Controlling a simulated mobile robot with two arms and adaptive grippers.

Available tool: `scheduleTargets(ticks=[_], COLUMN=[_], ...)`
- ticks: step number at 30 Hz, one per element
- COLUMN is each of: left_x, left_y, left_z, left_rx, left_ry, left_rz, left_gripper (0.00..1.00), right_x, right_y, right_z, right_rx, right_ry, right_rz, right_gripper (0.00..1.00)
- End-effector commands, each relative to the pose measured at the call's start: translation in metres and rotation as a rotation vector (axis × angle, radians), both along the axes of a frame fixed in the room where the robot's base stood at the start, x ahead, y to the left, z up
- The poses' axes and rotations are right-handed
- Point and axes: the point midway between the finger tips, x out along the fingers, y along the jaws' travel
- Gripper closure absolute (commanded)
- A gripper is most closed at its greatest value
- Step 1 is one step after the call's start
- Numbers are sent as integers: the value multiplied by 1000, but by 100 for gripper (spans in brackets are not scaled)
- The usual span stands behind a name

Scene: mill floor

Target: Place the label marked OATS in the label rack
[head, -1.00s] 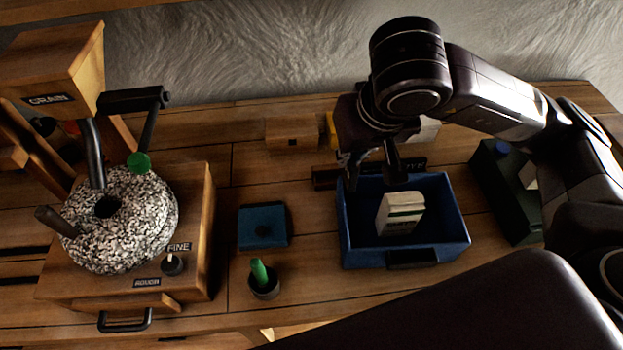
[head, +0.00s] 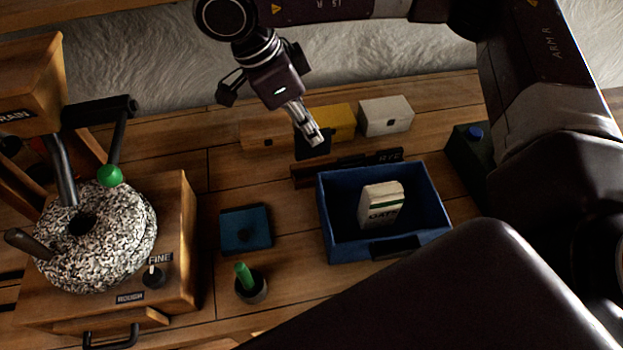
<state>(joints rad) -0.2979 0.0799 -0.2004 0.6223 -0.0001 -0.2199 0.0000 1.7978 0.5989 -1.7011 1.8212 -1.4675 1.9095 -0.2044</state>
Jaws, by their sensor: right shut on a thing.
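My right gripper (head: 314,138) points down, shut on a small dark plate (head: 313,151), which looks like a label. Its lettering cannot be read from here. The gripper holds it just above or behind the left part of the label rack (head: 330,172), a dark wooden strip behind the blue bin; I cannot tell whether they touch. A dark label with pale letters, hard to read, shows at the rack's right end (head: 388,156). A white bag marked OATS (head: 382,206) with a green stripe stands in the blue bin (head: 436,228). My left gripper is not in view.
Wooden (head: 262,138), yellow (head: 338,118) and white (head: 386,115) blocks stand behind the rack. A grain mill (head: 182,245) fills the left. A blue pad (head: 245,228) and a cup with a green-handled tool (head: 250,286) lie between. A dark green box (head: 466,150) is right.

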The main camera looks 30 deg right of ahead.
Motion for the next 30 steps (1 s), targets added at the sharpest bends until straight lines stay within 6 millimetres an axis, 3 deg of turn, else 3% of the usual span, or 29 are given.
scheduleTargets(ticks=[12, 30], left_x=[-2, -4], left_y=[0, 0], left_z=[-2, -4], left_rx=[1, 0], left_ry=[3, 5], left_rz=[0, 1], left_gripper=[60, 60], right_x=[17, 34], right_y=[-11, -24], right_z=[6, 15], right_rx=[3, 3], right_ry=[6, 6], right_rz=[-956, -2051], right_gripper=[100, 100])
